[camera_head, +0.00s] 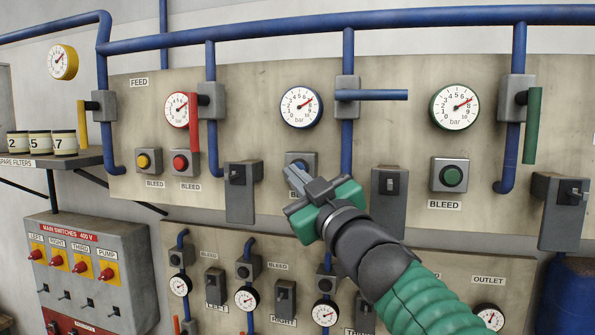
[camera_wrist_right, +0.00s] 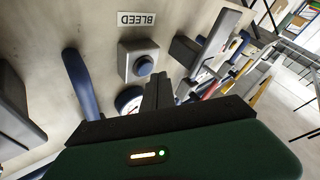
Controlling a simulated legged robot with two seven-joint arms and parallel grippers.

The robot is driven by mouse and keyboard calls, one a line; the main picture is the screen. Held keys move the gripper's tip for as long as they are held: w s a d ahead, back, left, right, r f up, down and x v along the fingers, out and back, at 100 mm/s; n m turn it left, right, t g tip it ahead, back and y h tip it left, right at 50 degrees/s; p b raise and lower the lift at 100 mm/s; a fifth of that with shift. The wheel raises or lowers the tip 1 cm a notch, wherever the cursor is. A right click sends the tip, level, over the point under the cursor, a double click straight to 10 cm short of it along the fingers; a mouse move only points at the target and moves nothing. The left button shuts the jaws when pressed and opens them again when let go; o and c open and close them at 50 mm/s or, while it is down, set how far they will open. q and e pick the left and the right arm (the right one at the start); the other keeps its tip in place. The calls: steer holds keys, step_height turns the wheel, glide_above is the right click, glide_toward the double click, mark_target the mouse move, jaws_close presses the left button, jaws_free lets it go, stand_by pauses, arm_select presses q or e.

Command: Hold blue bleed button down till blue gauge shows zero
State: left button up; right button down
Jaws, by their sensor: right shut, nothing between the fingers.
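The blue-rimmed gauge (camera_head: 301,107) is on the upper panel in the head view, its needle pointing up and right, well off zero. Below it is the blue button's grey box (camera_head: 312,157), with the button mostly hidden behind my gripper. In the wrist view the blue button (camera_wrist_right: 144,66) is uncovered on its box, near a BLEED label (camera_wrist_right: 137,19). My right gripper (camera_head: 290,172) is shut and empty, its tips in front of the box. In the wrist view its fingertips (camera_wrist_right: 158,82) lie just beside the button; I cannot tell whether they touch. My left gripper is out of view.
A blue valve handle (camera_head: 371,95) sticks out sideways right of the gauge. Grey switch boxes (camera_head: 243,190) (camera_head: 388,195) flank the button. Green (camera_head: 453,176) and red (camera_head: 181,163) bleed buttons sit farther off. A blue pipe (camera_head: 347,145) runs close on the right.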

steer(key=shift+w+d+p, duration=0.2)
steer(key=shift+w+p, duration=0.15)
steer(key=shift+p, duration=0.05)
steer(key=shift+w+d+r+p, duration=0.1)
steer(key=shift+w+p, duration=0.3)
steer(key=shift+p, duration=0.05)
stand_by(0.9)
stand_by(3.0)
steer(key=shift+s+b, duration=0.55)
steer(key=shift+s, duration=0.2)
